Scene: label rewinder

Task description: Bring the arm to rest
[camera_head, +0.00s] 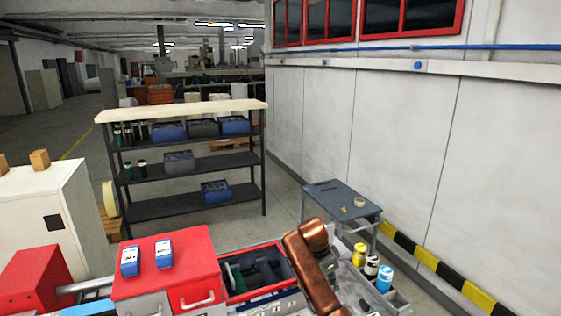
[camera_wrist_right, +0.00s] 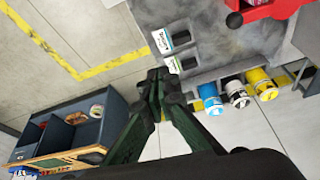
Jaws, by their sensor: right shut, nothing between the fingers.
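My right arm (camera_head: 315,265) shows in the head view as copper-coloured links at the bottom centre, bent and raised over the machine's right side. I cannot clearly make out its fingers there. In the right wrist view, my right gripper (camera_wrist_right: 165,76) has dark green fingers that meet at the tips. It is shut and empty, and its tips overlap the edge of a grey worktop (camera_wrist_right: 205,48) in the picture. My left gripper is not in view.
Yellow, white and blue bottles (camera_head: 384,279) stand in a tray near my arm. A blue-grey cart (camera_head: 325,190) stands by the wall. A red cabinet (camera_head: 190,250) carries two blue-and-white boxes. Shelving (camera_head: 185,113) stands behind. Floor (camera_wrist_right: 85,28) is clear left of the gripper in the wrist view.

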